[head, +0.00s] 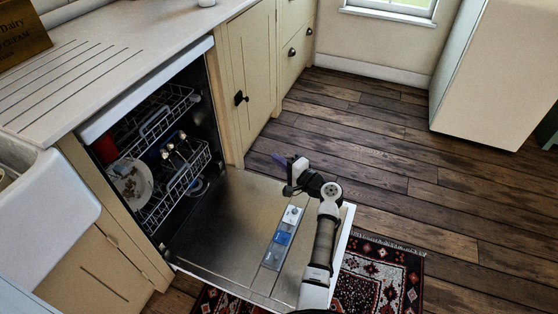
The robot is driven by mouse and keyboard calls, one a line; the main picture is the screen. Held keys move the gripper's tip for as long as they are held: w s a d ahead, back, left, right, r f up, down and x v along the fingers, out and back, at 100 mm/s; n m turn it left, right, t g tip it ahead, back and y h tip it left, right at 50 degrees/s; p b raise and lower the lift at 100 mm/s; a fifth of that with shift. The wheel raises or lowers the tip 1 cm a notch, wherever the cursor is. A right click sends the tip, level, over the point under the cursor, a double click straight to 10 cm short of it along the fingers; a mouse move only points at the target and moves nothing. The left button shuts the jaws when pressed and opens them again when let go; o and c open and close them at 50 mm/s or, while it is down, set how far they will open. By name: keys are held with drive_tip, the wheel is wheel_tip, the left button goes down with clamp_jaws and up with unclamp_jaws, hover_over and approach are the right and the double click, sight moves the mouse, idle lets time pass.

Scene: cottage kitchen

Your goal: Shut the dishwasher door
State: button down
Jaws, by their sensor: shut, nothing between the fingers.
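The dishwasher (205,85) stands under the counter at the left, with its racks and some dishes showing inside. Its door (225,230) is folded down and lies open, roughly level, over the floor, with a detergent panel (282,240) on its inner face. My arm reaches in from the bottom right, over the door's right part. My gripper (278,158) is shut and empty. In the picture it lies at the door's far edge, pointing up and left; I cannot tell its height above the door.
A worktop (120,45) runs above the dishwasher, with a white sink (45,205) at the left. A cupboard with a dark knob (240,98) is beyond it. A patterned rug (385,275) lies by the door. The wooden floor (420,160) at right is clear.

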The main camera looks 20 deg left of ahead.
drive_tip(key=c, duration=1.5)
unclamp_jaws()
drive_tip(key=shift+o, duration=0.2)
drive_tip(key=b+v, duration=0.1)
drive_tip(key=v, duration=1.3)
drive_tip(key=shift+w+a, duration=0.1)
drive_tip(key=shift+c, duration=0.2)
